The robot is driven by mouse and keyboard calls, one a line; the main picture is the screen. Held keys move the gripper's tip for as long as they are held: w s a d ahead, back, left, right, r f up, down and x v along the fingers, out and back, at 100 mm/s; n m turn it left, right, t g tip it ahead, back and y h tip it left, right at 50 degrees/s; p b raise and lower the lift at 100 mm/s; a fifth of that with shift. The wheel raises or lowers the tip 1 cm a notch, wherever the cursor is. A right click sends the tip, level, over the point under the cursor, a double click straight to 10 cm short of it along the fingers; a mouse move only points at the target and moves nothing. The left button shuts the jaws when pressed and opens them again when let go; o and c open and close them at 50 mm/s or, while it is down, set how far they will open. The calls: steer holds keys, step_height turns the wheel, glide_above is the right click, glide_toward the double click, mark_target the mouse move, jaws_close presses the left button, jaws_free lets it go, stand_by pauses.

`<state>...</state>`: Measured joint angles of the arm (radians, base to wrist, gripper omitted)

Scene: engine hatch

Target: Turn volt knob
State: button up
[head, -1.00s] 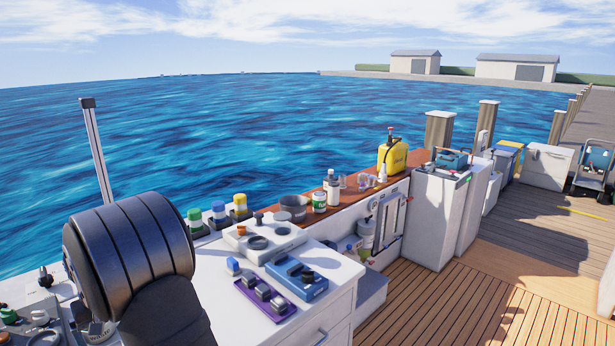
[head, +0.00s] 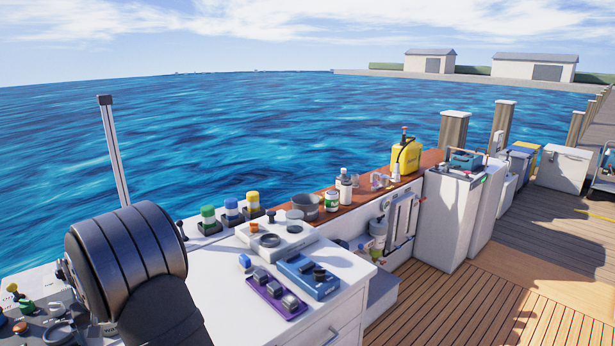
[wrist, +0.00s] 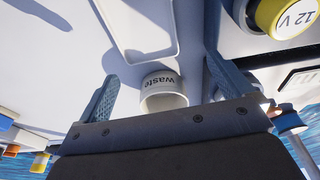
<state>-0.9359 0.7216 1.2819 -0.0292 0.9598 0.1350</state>
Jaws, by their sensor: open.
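A round yellow-capped part marked "12 V" (wrist: 288,18) is at the top right of the wrist view, cut off by the edge. I cannot tell from this view whether it is the volt knob. My gripper (wrist: 160,70) is open in the wrist view, one blue finger on each side. A white cup marked "waste" (wrist: 163,92) shows between the fingers; I see no clear contact. In the head view my gripper is hidden. A control panel with several coloured knobs (head: 28,308) is at the lower left, partly behind my dark arm.
A white cabinet top carries a purple tray (head: 277,293), a blue tray (head: 308,275) and a white block with round openings (head: 277,237). Green, blue and yellow-topped containers (head: 231,211) stand behind. A wooden ledge (head: 430,158) holds bottles and a yellow can (head: 406,157).

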steer(key=c, duration=0.9)
steer(key=shift+o, duration=0.2)
steer(key=s+a+r+n+y, duration=0.1)
steer(key=s+a+r+n, duration=0.15)
steer(key=s+r, duration=0.25)
steer(key=s+a+r+n+g+y, duration=0.1)
steer(key=s+r+n, duration=0.2)
steer(key=s+r, duration=0.25)
steer(key=s+a+r+n+y, duration=0.1)
steer(key=s+a+r+n, duration=0.15)
steer(key=s+r, duration=0.3)
steer(key=shift+n, duration=0.3)
steer(key=x, duration=1.6)
steer(key=shift+f, duration=0.45)
steer(key=shift+c, duration=0.4)
steer(key=c, duration=0.9)
